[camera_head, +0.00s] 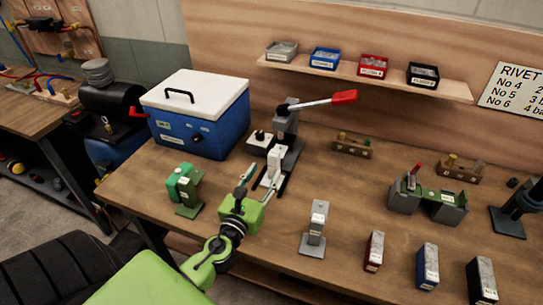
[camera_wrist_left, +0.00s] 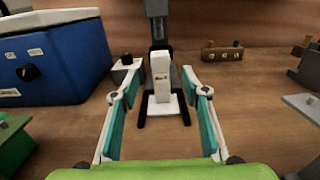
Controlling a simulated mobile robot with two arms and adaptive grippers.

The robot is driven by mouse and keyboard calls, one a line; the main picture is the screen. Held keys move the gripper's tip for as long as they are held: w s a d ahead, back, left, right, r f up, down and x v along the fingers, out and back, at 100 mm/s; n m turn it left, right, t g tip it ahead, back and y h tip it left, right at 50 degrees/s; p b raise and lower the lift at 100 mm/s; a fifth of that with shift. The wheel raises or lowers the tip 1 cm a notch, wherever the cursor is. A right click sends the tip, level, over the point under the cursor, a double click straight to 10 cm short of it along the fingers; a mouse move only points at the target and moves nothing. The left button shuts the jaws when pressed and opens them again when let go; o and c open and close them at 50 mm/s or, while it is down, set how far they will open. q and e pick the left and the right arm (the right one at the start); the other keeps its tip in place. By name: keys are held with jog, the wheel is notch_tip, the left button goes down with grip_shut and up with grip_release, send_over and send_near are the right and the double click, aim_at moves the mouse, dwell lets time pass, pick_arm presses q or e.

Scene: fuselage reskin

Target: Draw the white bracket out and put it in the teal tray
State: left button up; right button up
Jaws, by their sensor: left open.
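The white bracket (camera_head: 271,174) stands upright at the front of a dark grey press-like fixture on the bench. In the left wrist view the white bracket (camera_wrist_left: 161,78) is straight ahead, its white foot between two black prongs. My left gripper (camera_head: 259,181) is open just in front of it. In the left wrist view the fingers of my left gripper (camera_wrist_left: 159,94) are spread to either side of the bracket, with nothing visibly held. I cannot make out a teal tray in either view. My right gripper is not in view.
The fixture (camera_head: 287,127) has a red-handled lever above the bracket. A blue box with a white lid (camera_head: 198,112) stands to the left, and a green block (camera_head: 181,184) nearer the front. A grey stand (camera_head: 315,230) is to the right. Bare bench lies between them.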

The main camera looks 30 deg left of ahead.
aim_at(272, 160)
pick_arm(q)
jog(key=p+x, duration=0.1)
jog(key=x, duration=0.7)
jog(key=shift+w, duration=0.1)
grip_shut()
